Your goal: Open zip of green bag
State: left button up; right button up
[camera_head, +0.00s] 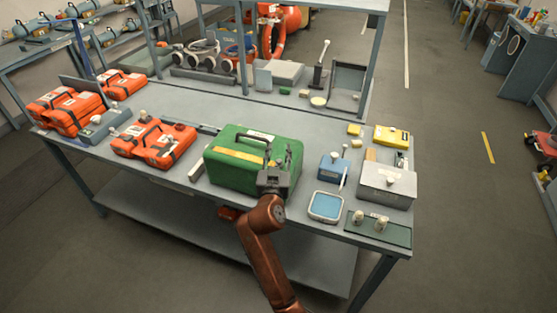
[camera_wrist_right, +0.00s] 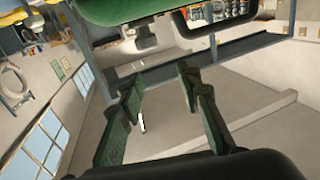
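The green bag (camera_head: 235,165), a boxy case with a yellow stripe and a dark top handle, stands on the near part of the workbench. Its green edge also shows at the top of the right wrist view (camera_wrist_right: 115,10). My right gripper (camera_head: 280,158) is at the bag's front right corner, overlapping it in the head view. In the wrist view its two green-grey fingers (camera_wrist_right: 160,110) are apart. A small white piece (camera_wrist_right: 142,122) shows between them; I cannot tell what it is. I cannot make out the zip or its pull. My left gripper is not in view.
On the workbench (camera_head: 190,100), orange cases (camera_head: 155,142) stand left of the bag. Right of it are a blue box (camera_head: 333,167), a blue-topped tray (camera_head: 325,206), a grey box (camera_head: 386,185) and a yellow box (camera_head: 392,136). A shelf frame rises behind.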

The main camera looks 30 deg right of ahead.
aim_at(279, 161)
notch_tip(279, 161, up, 5)
jog(key=shift+r, duration=0.15)
dwell(0.5)
